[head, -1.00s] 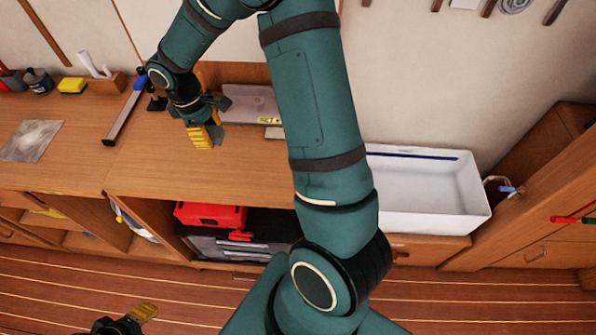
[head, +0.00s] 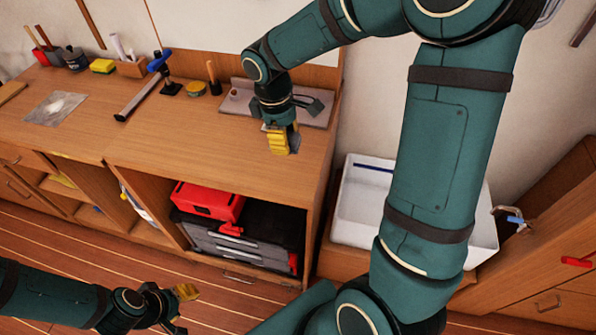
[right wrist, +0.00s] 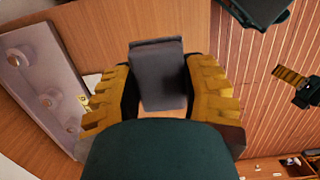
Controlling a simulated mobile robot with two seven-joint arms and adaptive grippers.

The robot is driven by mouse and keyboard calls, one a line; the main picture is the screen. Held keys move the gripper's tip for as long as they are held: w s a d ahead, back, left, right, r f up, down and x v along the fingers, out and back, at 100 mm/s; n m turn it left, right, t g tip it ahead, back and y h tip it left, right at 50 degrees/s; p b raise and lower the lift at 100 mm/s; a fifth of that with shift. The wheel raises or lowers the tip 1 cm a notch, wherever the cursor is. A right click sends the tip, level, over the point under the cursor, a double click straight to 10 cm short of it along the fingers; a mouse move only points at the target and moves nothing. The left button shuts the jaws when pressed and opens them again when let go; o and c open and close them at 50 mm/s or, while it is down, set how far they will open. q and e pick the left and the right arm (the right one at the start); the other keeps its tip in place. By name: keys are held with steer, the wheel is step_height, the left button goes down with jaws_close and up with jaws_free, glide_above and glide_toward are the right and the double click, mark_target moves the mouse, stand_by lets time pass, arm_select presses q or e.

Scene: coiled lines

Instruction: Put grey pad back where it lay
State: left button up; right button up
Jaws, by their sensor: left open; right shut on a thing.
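My right gripper (head: 283,142) is shut on the grey pad (right wrist: 158,75), which sits between the yellow fingers in the right wrist view. In the head view a sliver of the pad (head: 295,138) shows beside the fingers, above the front part of the wooden worktop (head: 190,135). I cannot tell whether the pad touches the worktop. My left gripper (head: 182,302) is open and empty, low over the floor in front of the cabinets. The place where the pad lay cannot be made out.
A grey plate with round knobs (right wrist: 42,95) lies at the back of the worktop behind my right gripper. A white sink (head: 350,215) is to the right. The worktop left of the gripper has clear room.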

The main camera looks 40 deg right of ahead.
glide_above(288, 170)
steer(key=f, duration=0.3)
steer(key=f+b, duration=0.1)
steer(key=f, duration=0.1)
steer(key=shift+w+a, duration=0.15)
steer(key=shift+a, duration=0.1)
steer(key=shift+f+b, duration=0.45)
steer(key=shift+f, duration=1.7)
steer(key=shift+f, duration=0.15)
steer(key=o, duration=1.2)
steer(key=shift+c, duration=0.2)
